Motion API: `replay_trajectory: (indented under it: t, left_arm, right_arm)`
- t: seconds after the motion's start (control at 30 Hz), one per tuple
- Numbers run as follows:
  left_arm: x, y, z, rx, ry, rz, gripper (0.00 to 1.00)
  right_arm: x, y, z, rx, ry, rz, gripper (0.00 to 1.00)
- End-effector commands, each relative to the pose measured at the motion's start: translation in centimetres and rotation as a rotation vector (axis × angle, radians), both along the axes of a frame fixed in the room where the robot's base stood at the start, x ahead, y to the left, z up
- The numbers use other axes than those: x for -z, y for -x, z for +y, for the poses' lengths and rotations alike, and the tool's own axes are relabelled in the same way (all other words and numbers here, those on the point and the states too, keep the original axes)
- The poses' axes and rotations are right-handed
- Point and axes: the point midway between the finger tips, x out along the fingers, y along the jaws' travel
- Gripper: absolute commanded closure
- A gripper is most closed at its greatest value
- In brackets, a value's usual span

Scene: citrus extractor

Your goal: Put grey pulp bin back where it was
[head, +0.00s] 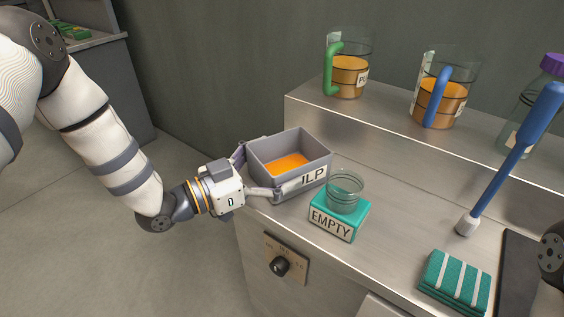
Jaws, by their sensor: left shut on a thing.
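The grey pulp bin (321,158) is an open box with orange pulp inside, at the left end of the steel counter. My left gripper (262,172) reaches in from the left and is shut on the bin, one finger along the front side and one at the back left side. The bin looks upright. Whether its bottom touches the counter I cannot tell. My right gripper is not in view; only a dark part of my right arm shows at the right edge.
A glass jar (345,190) stands on a teal block (337,217) labelled "EMPTY", just right of the bin. Jugs with green (333,69) and blue (437,97) handles stand on the raised shelf (390,123). A blue-handled tool (508,165) and a striped teal cloth (455,283) are at right.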

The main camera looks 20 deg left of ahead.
Motion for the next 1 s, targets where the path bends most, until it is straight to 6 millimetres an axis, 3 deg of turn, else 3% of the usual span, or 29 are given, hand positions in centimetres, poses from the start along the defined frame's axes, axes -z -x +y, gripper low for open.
replay_trajectory:
  t: [0.2,0.23,0.27,0.67,1.0]
  left_arm:
    - [0.0,0.0,0.0,0.001,-0.003,-0.001,0.48]
    - [0.0,0.0,0.0,0.001,-0.004,-0.001,0.04]
    - [0.0,0.0,0.0,0.001,-0.004,-0.002,0.0]
    - [-0.5,0.3,0.2,0.0,-0.003,-0.003,0.0]
    - [-0.6,6.6,6.0,-0.003,-0.002,-0.003,0.0]
  right_arm:
    - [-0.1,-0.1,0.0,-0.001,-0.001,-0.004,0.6]
    - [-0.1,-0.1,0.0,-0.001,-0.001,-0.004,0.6]
    - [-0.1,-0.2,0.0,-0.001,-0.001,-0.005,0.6]
    - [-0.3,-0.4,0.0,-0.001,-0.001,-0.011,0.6]
    - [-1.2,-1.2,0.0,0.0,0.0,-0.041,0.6]
